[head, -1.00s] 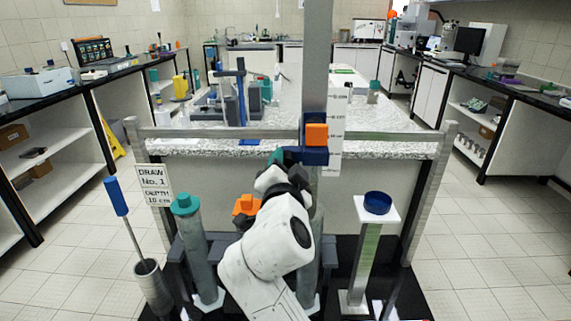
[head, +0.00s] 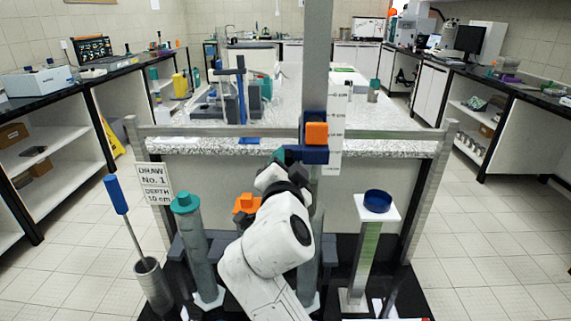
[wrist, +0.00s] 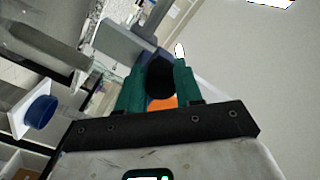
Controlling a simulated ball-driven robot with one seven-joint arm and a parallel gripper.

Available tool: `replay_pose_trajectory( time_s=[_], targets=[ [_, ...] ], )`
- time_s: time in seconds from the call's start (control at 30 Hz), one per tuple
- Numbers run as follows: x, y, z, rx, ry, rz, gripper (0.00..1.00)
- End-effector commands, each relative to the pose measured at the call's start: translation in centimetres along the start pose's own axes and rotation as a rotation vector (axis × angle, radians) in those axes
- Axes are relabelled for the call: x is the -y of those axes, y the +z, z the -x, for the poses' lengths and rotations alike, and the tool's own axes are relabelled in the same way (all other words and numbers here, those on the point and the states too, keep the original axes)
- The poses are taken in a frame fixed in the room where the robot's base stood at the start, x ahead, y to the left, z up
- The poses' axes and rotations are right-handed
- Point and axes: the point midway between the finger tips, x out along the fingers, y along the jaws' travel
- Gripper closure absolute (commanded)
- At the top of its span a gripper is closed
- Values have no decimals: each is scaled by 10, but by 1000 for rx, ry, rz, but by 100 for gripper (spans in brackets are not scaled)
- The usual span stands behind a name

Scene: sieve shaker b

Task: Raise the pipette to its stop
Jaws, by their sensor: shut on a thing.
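A blue carriage (head: 304,154) with an orange block (head: 316,133) sits on the upright grey post (head: 316,60), beside a white scale strip (head: 338,110) marked in cm. I take this to be the pipette's slide; the pipette itself is not clearly seen. My gripper (wrist: 158,78) has teal fingers shut on a dark round grip (wrist: 158,88) in the wrist view. Blue and orange parts show just behind that grip. In the head view, my arm's wrist hides most of the gripper and the lower post.
A sign (head: 157,184) reads draw no. 1, depth 10 cm. A teal-capped grey cylinder (head: 195,250) and a blue-handled rod in a pot (head: 153,285) stand left. A blue dish (head: 377,201) on a white-topped stand is right. A horizontal rail (head: 390,134) spans behind.

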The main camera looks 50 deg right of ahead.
Motion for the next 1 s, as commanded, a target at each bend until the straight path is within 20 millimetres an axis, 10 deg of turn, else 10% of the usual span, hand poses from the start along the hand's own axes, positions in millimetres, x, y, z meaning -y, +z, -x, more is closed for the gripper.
replay_pose_trajectory(
  time_s=[1.0],
  targets=[
    [161, -162, 1, -4, -5, -4, 100]
  ],
)
